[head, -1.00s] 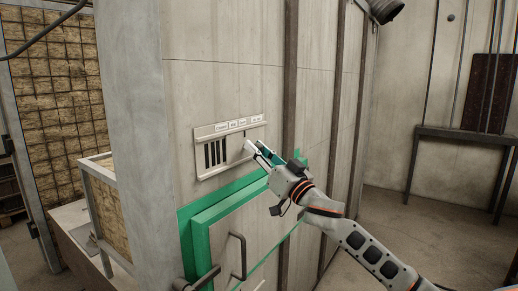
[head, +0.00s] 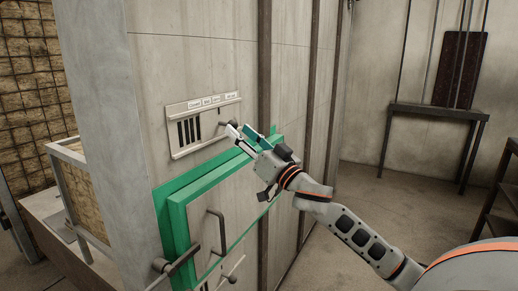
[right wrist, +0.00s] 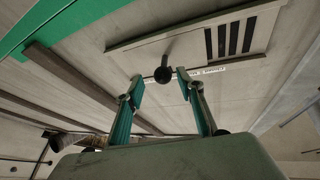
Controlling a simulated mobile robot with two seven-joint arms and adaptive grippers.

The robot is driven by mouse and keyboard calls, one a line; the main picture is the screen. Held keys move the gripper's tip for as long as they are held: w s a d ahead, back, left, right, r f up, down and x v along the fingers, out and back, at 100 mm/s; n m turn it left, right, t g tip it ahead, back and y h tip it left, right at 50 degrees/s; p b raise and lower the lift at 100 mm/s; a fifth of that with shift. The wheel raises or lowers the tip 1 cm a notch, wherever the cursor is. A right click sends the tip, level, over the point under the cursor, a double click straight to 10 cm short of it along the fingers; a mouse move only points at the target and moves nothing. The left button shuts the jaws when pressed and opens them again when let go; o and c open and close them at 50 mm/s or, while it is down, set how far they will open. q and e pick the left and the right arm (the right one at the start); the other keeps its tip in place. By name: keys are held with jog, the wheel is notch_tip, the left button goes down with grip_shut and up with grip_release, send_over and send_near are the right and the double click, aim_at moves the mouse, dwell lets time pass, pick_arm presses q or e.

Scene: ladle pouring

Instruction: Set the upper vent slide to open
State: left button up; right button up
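The upper vent slide is a pale metal plate (head: 203,108) on the concrete wall, with small labels along its top and several dark slots at its left. Its dark round knob (right wrist: 162,74) stands out from the plate in the right wrist view, to the left of the slots there. My right gripper (head: 238,130) is at the right part of the plate. In the right wrist view its two fingers (right wrist: 160,87) are apart, with the knob showing between and just beyond the tips. I cannot tell whether they touch it. My left gripper is not in view.
A green-framed door (head: 180,215) with a bar handle (head: 217,232) lies just below the plate, close under my right gripper. Vertical metal ribs (head: 264,60) run right of it. A side table (head: 436,110) stands at the far right wall, with open floor before it.

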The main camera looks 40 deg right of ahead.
jog(key=a+v, duration=0.1)
jog(key=v, duration=0.7)
jog(key=shift+d, duration=0.5)
jog(key=s+a+f+n+g, duration=0.1)
jog(key=s+a+f+g, duration=0.1)
jog(key=f, duration=0.9)
jog(key=s+a+f+g+h, duration=0.1)
jog(key=a+f+g, duration=0.15)
jog(key=f, duration=0.85)
jog(key=s+a+f+n+g, duration=0.1)
jog(key=s+a+f+g, duration=0.15)
jog(key=f, duration=0.85)
jog(key=s+a+f+n+g, duration=0.1)
jog(key=s+a+f+g, duration=0.1)
jog(key=s+a+f, duration=0.5)
jog(key=s+a+f+n+g+p, duration=0.1)
jog(key=s+a+f+n+g, duration=0.1)
jog(key=s+a+f, duration=0.5)
jog(key=s+f, duration=0.3)
jog(key=f, duration=0.4)
jog(key=shift+s+a+f+g+y, duration=0.15)
jog(key=shift+s+a+g+y, duration=0.15)
jog(key=shift+a+y, duration=0.1)
jog(key=shift+w, duration=0.1)
